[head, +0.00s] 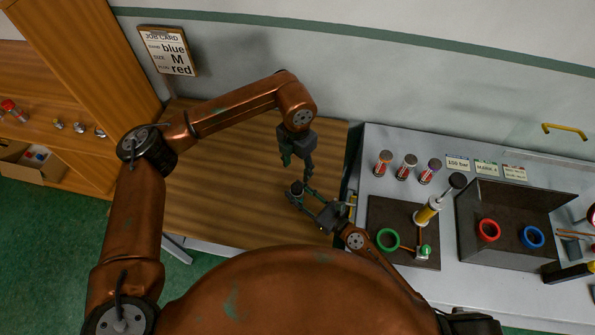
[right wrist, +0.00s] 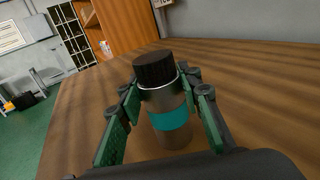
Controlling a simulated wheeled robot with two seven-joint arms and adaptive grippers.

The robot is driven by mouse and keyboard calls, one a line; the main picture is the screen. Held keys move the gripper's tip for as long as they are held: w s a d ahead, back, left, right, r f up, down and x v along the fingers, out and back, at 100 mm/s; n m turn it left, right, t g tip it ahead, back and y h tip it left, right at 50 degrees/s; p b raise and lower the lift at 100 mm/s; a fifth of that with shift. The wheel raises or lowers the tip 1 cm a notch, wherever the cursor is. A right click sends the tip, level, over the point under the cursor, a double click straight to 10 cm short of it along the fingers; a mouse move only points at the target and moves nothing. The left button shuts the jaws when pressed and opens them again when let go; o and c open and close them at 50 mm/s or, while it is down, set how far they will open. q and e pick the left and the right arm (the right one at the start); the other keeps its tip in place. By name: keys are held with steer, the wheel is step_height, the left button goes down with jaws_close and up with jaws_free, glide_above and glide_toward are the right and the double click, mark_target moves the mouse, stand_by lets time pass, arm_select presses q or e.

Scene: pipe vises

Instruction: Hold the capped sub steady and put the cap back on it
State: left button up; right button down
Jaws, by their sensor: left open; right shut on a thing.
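The capped sub (right wrist: 172,122) is a grey cylinder with a teal band, standing upright over the wooden bench. A black ribbed cap (right wrist: 155,69) sits on its top above a bright metal collar; I cannot tell how tightly it is seated. The cap also shows small and dark in the head view (head: 297,187). My right gripper (right wrist: 163,105) is shut on the sub, with green-padded fingers on both sides of its body below the cap. My left gripper (head: 297,164) is open and empty, pointing down just above the cap.
The wooden bench (head: 225,200) is otherwise clear. To the right, a grey worktop (head: 385,135) holds several small jars, a dark mat with a green ring (head: 387,239), and a tray (head: 510,200) with red and blue rings. A job card (head: 167,51) hangs on the wall.

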steer(key=c, duration=1.3)
jaws_free()
steer(key=v, duration=1.2)
